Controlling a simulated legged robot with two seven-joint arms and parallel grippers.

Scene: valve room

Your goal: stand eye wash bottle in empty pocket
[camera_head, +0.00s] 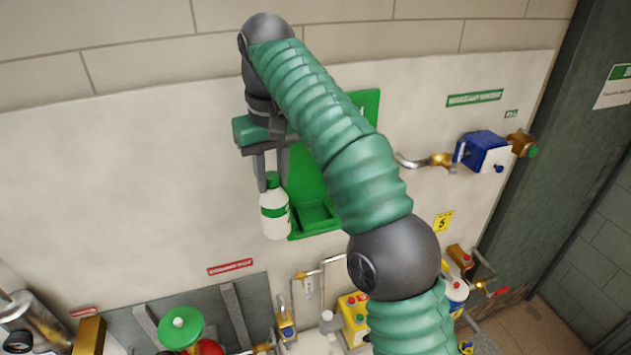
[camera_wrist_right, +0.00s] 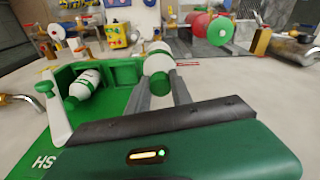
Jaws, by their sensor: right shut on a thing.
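The eye wash bottle (camera_head: 275,217), white with a green band and green cap, hangs upright in my right gripper (camera_head: 270,172), whose fingers are shut at its cap. In the wrist view the bottle (camera_wrist_right: 158,60) shows between the gripper's fingers (camera_wrist_right: 161,88). The green eye wash station (camera_head: 308,178) is on the wall just right of the bottle. Its empty pocket (camera_wrist_right: 125,73) lies beside the held bottle, which is outside it. A second bottle (camera_wrist_right: 84,88) sits in the station's other pocket; my arm hides it in the head view. My left gripper is not in view.
A blue valve box (camera_head: 484,152) with brass fittings is on the wall at right. Below are a green knob (camera_head: 181,327), pipes (camera_head: 318,272) and a yellow container (camera_head: 354,318). The wall left of the bottle is clear.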

